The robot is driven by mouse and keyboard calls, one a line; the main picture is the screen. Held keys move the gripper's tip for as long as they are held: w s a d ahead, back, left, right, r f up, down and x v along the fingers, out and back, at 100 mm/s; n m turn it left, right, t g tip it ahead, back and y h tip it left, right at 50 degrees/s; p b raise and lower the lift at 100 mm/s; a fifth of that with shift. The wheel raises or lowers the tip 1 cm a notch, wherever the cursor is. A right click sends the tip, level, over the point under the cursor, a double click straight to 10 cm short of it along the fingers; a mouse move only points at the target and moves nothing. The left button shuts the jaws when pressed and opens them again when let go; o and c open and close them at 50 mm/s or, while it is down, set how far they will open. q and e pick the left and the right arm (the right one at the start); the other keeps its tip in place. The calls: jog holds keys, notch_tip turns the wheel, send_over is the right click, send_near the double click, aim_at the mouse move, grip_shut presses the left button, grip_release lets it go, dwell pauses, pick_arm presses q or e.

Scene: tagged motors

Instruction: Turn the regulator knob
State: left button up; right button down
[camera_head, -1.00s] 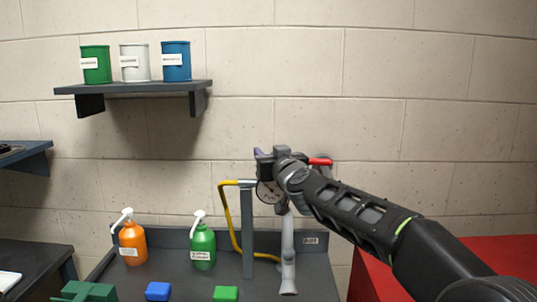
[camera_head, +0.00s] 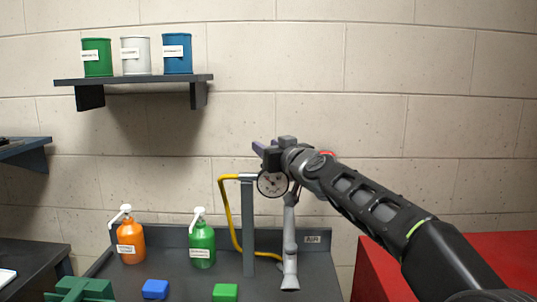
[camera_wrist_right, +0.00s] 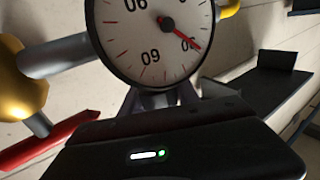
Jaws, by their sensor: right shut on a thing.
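The regulator's round white gauge (camera_head: 272,183) with a red needle is at the top of a grey post (camera_head: 248,230), in front of the brick wall. The gauge (camera_wrist_right: 152,35) fills the top middle of the right wrist view, upside down. My right gripper (camera_head: 264,150) is at the regulator, just above the gauge, and is shut on the regulator knob. The knob itself is hidden by the gripper, and the fingertips are hard to make out. A red handle (camera_wrist_right: 45,143) shows at lower left in the wrist view. My left gripper is not in view.
A yellow hose (camera_head: 226,210) runs down beside the post. Orange (camera_head: 131,243) and green (camera_head: 202,246) pump bottles stand on the dark bench, with blue (camera_head: 155,289) and green (camera_head: 226,292) blocks in front. A shelf (camera_head: 140,80) holds three cans. A red surface (camera_head: 385,272) is at right.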

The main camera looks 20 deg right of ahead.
jog(key=c, duration=0.9)
grip_release()
jog(key=b, duration=0.1)
send_over(269, 181)
jog(key=s+d, duration=0.1)
jog(key=d, duration=0.2)
